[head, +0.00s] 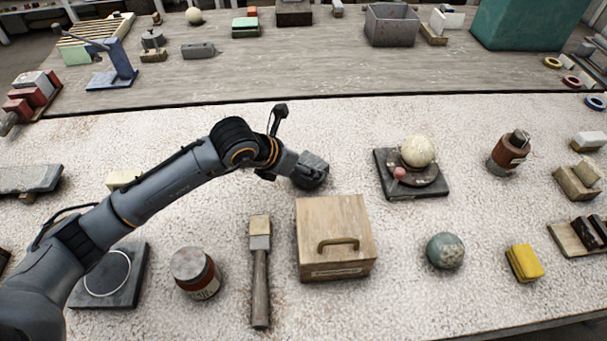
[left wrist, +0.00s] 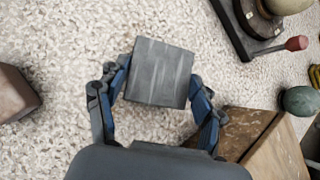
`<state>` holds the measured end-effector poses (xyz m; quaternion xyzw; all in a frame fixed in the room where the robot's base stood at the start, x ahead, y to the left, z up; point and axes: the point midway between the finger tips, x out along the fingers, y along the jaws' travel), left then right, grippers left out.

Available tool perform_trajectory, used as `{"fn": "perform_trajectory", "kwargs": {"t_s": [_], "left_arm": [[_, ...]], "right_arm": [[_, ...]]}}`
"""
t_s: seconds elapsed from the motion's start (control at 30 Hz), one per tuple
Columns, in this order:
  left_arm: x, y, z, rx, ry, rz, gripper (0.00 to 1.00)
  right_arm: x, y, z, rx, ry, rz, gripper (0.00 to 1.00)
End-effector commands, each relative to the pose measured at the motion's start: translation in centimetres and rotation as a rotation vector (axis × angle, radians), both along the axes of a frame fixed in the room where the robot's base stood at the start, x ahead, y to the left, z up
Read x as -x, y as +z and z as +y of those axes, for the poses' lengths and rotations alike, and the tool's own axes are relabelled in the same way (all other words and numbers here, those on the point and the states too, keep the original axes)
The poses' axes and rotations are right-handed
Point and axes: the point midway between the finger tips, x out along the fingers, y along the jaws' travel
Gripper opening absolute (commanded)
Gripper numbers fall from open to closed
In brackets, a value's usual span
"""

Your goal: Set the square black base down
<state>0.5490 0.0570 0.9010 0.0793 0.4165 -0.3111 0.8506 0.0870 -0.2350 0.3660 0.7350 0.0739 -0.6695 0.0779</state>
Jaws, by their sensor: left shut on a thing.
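The square black base (head: 313,164), dark grey with pale streaks, is in my left gripper (head: 304,174), behind the wooden box. In the left wrist view, the base (left wrist: 161,68) sits between the two blue fingers of the left gripper (left wrist: 160,82), which are shut on its opposite sides. Its streaked square face shows toward the wrist camera. I cannot tell whether its underside touches the white table (head: 370,125). My right gripper is in neither view.
The wooden box (head: 335,225) stands just in front of the held base. A turntable on a dark square plate (head: 436,190) bears a pale sphere (head: 418,151) to the right.

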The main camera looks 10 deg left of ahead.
Motion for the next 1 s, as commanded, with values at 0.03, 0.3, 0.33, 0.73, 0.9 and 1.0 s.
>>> {"fn": "perform_trajectory", "kwargs": {"t_s": [0.03, 0.3, 0.33, 0.73, 0.9, 1.0], "left_arm": [[0.05, -1.19, -0.04, 0.001, -0.001, 0.0, 0.07], [0.01, -1.73, -0.01, 0.001, 0.0, -0.002, 0.07], [0.01, -1.73, -0.01, 0.001, 0.0, -0.002, 0.07], [0.08, -2.04, 0.03, -0.001, 0.001, 0.002, 0.9], [0.09, -1.98, 0.03, 0.0, 0.001, 0.001, 0.9], [0.15, -1.65, 0.14, -0.001, 0.001, 0.0, 0.9]], "right_arm": [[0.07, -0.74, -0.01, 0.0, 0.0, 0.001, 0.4], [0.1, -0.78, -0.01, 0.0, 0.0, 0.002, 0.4], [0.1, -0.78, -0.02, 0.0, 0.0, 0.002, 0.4], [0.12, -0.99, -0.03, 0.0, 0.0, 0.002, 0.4], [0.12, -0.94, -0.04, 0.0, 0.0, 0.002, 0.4], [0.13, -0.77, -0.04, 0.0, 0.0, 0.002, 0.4]]}}
